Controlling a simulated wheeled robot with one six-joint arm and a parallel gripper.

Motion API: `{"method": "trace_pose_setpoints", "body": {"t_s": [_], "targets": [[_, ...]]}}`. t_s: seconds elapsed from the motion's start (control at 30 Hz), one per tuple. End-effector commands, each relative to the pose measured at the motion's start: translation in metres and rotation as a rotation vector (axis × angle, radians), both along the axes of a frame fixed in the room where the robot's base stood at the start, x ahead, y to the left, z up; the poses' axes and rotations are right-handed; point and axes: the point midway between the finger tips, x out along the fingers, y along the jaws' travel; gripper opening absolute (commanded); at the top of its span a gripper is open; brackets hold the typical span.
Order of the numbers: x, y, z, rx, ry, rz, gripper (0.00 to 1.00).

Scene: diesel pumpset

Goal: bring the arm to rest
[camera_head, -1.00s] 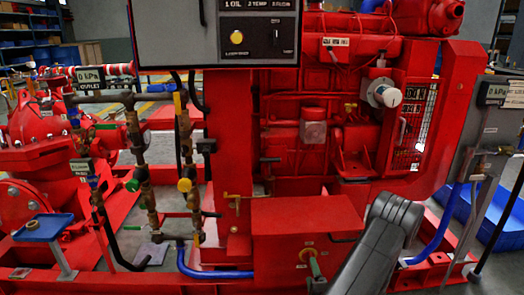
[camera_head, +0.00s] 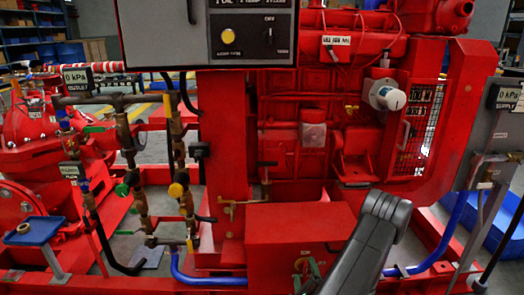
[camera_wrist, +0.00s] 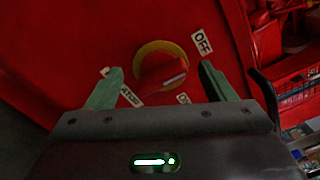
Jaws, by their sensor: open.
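My gripper (camera_wrist: 160,68) shows in the wrist view with its two green fingers spread and nothing between them. A red rotary knob (camera_wrist: 160,75) on a yellow ring lies beyond the fingertips, on a red panel (camera_wrist: 100,40). The fingers appear apart from the knob, one on either side of it in the picture. An OFF label (camera_wrist: 201,41) is at its upper right; an ON label is partly hidden by the right finger.
A grey control panel (camera_head: 253,36) overhangs the top. Brass valves and pipes (camera_head: 130,150) stand at left, with a blue tray (camera_head: 35,231) at lower left. A red box (camera_head: 290,235) is beside my arm. A blue hose (camera_head: 435,255) runs at right.

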Motion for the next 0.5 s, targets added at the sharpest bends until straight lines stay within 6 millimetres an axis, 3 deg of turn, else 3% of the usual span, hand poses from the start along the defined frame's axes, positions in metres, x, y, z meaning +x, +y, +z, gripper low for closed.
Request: {"method": "trace_pose_setpoints", "body": {"t_s": [0.5], "targets": [[0.0,-0.0014,0.0047,0.423,0.014,0.0,0.76]]}}
